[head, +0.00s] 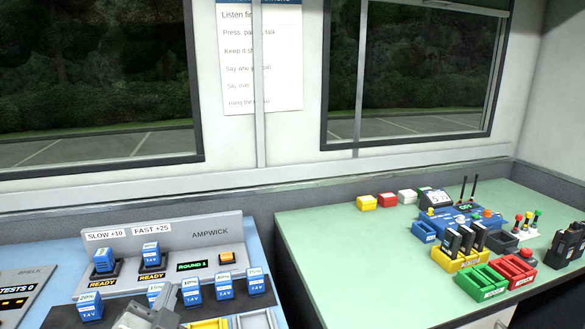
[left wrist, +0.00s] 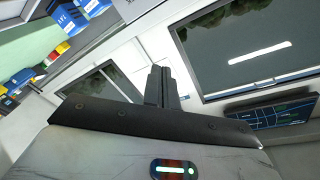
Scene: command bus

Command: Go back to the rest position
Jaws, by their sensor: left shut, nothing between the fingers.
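My left gripper (head: 154,308) shows at the bottom edge of the head view, in front of the charger panel, near the blue batteries. In the left wrist view its two dark fingers (left wrist: 165,86) are together with nothing between them. Most of the left arm is outside the head view. I cannot make out my right gripper in either view; only a small grey piece at the bottom right edge of the head view may be mine.
A grey AMPWICK charger (head: 205,238) with several blue batteries (head: 225,286) stands on the blue bench. The green table (head: 340,250) holds yellow, green and red trays, radios and a blue case at right; its left part is clear. A wall with windows is behind.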

